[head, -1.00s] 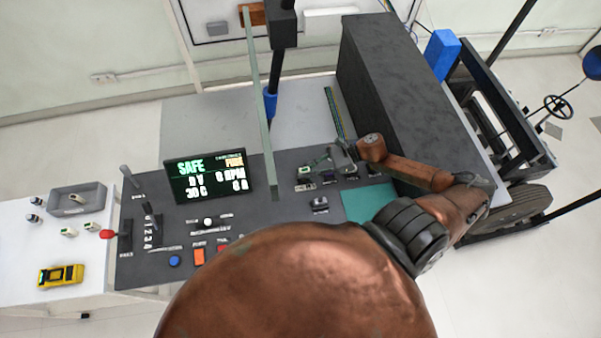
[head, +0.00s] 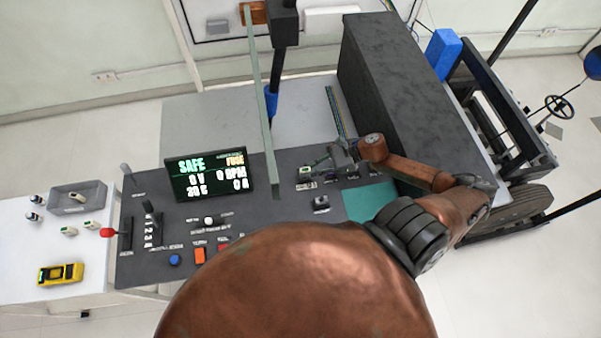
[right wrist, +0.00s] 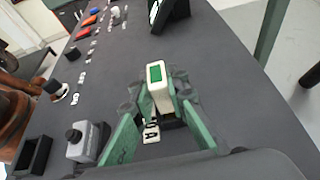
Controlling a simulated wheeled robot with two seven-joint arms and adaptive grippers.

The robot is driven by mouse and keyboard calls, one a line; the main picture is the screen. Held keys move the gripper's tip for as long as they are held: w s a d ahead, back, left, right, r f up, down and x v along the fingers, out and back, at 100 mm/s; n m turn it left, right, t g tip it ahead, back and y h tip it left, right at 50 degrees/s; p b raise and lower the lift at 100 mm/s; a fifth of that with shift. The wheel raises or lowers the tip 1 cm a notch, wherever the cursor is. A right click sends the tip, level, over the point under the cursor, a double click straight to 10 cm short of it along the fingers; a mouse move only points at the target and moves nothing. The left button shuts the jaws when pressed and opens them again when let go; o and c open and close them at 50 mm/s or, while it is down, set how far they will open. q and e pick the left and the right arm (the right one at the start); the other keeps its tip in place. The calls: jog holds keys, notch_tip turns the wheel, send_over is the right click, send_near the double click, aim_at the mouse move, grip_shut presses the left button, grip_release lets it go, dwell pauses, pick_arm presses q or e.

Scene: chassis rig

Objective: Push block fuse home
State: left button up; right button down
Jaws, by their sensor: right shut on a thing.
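The block fuse (right wrist: 156,75) is a white block with a green top in the right wrist view. It stands upright at a dark holder on the grey panel, between the green-padded fingers of my right gripper (right wrist: 163,102). The fingers are shut on it. How deep it sits in the holder is hidden. In the head view the fuse (head: 304,171) shows small and pale green, with my right gripper (head: 318,166) at its right. The display (head: 208,176) reads SAFE and FUSE. My left gripper is not in view.
A greenish upright post (head: 265,100) stands close left of the fuse. A grey box with a black knob (right wrist: 83,140) is near the gripper. The teal mat (head: 370,201) lies to its right. A grey tray (head: 77,196) and yellow meter (head: 61,273) sit far left.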

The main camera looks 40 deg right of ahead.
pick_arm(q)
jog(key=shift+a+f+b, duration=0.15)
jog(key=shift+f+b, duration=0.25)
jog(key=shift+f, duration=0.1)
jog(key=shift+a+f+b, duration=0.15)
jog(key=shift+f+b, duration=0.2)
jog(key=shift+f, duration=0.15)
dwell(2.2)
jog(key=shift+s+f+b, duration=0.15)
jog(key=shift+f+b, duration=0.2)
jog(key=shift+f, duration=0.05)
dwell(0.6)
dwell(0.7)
